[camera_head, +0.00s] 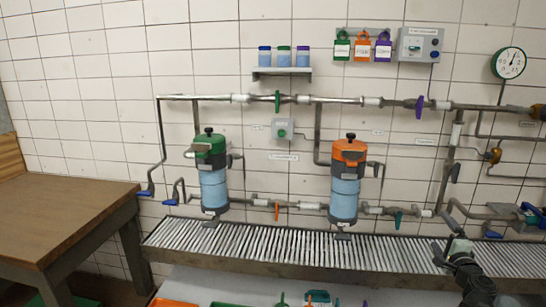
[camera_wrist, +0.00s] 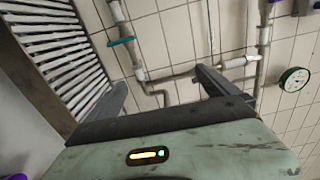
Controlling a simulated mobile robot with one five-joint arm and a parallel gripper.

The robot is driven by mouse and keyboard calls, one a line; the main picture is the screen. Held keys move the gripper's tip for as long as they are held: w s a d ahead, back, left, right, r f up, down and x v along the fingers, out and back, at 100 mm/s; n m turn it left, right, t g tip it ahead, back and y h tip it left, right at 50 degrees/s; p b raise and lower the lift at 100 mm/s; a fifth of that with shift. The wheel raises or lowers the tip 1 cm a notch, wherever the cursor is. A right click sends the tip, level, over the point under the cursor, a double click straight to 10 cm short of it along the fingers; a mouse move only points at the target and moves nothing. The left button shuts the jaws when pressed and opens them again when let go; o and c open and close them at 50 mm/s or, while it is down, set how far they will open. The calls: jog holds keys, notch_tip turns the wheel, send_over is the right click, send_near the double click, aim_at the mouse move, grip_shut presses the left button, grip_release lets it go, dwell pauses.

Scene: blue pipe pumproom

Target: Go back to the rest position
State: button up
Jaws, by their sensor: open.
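My gripper (camera_head: 447,249) is at the lower right of the head view, over the right part of the slatted grate (camera_head: 290,247). In the wrist view my gripper (camera_wrist: 160,88) shows its two dark fingers spread wide, with nothing between them. The tiled wall and grey pipes lie beyond the fingers. The exact gap between gripper and grate cannot be told.
Two blue filter vessels, one with a green top (camera_head: 210,160) and one with an orange top (camera_head: 347,170), hang from wall pipes. A brown table (camera_head: 60,225) stands at left. A gauge (camera_head: 509,63) is at upper right. Coloured items lie below the grate.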

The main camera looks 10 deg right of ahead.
jog(key=w+a+f+n+g+y, duration=0.1)
jog(key=w+a+f+n+y, duration=0.15)
jog(key=a, duration=0.35)
jog(key=w+a+f+n+y, duration=0.2)
jog(key=w+a+n, duration=0.15)
jog(key=a, duration=0.25)
jog(key=w+a+f+n+g+y, duration=0.1)
jog(key=w+a+f+n+y, duration=0.1)
jog(key=w+a+y, duration=0.3)
jog(key=w+a+f+n+g+y, duration=0.1)
jog(key=a+f+n+g, duration=0.25)
jog(key=a, duration=0.65)
jog(key=a+f+n+g, duration=0.25)
jog(key=a+f, duration=0.25)
jog(key=a, duration=0.4)
jog(key=s+a+f+n+g+h, duration=0.2)
jog(key=s+a+f+n+g, duration=0.25)
jog(key=a, duration=0.45)
jog(key=s+a+f+n+g+h, duration=0.2)
jog(key=s+a+f+n+g, duration=0.2)
jog(key=s+a, duration=0.3)
notch_tip(320, 180, down, 11)
jog(key=s+a+b, duration=0.1)
jog(key=b, duration=0.9)
notch_tip(320, 180, up, 25)
jog(key=p, duration=2.4)
jog(key=shift+a, duration=0.15)
